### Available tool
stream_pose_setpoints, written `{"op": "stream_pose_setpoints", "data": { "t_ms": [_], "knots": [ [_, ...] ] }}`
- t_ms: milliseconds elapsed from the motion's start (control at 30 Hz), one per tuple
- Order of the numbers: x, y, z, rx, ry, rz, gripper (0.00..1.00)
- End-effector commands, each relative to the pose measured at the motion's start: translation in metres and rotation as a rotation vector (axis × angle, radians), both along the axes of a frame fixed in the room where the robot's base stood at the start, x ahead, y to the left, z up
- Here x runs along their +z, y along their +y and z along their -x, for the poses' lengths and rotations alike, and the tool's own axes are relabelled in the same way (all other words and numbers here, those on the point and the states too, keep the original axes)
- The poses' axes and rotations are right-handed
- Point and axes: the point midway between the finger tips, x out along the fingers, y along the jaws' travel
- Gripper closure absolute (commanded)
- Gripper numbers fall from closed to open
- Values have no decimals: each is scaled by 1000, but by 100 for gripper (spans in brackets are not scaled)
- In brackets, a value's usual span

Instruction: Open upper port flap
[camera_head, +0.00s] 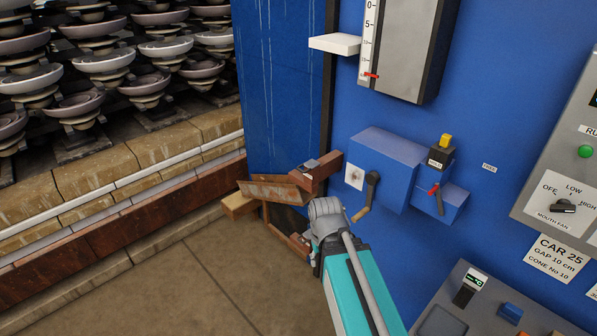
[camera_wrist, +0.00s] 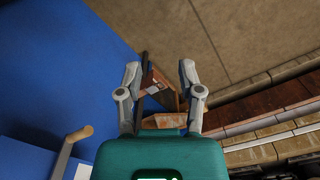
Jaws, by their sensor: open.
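My gripper (camera_wrist: 160,72) is open, its two grey fingers apart with nothing held between them. In the head view its grey finger end (camera_head: 325,215) is at the lower centre, in front of the port area at the blue wall's left edge. A red-brown brick-like piece (camera_head: 321,168) with a small metal plate sticks out there, just above and left of my gripper. A rusty plate (camera_head: 273,190) sits beside it, tilted. In the wrist view the brick-like piece (camera_wrist: 152,86) shows between the fingers. I cannot tell which piece is the upper port flap. My gripper hides part of the lower port area.
A blue box with a crank handle (camera_head: 367,197) juts from the wall right of my gripper. A lever with a red part (camera_head: 436,193) is further right. A control panel (camera_head: 470,300) stands at the lower right. Insulator stacks (camera_head: 110,60) fill the left; the floor (camera_head: 190,285) is clear.

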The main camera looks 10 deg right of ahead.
Motion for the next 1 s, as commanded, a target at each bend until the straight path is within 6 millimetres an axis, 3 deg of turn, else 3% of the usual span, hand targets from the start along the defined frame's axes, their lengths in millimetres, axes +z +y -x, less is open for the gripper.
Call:
{"op": "stream_pose_setpoints", "data": {
  "t_ms": [267,333,467,767,1000],
  "knots": [
    [-8,-3,-12,10,4,45,52],
    [-13,-18,-22,16,8,83,52],
    [-26,-25,-47,36,15,190,52],
    [-47,-34,-133,92,18,566,52],
    [-45,-20,-206,123,-10,888,52]
  ]
}}
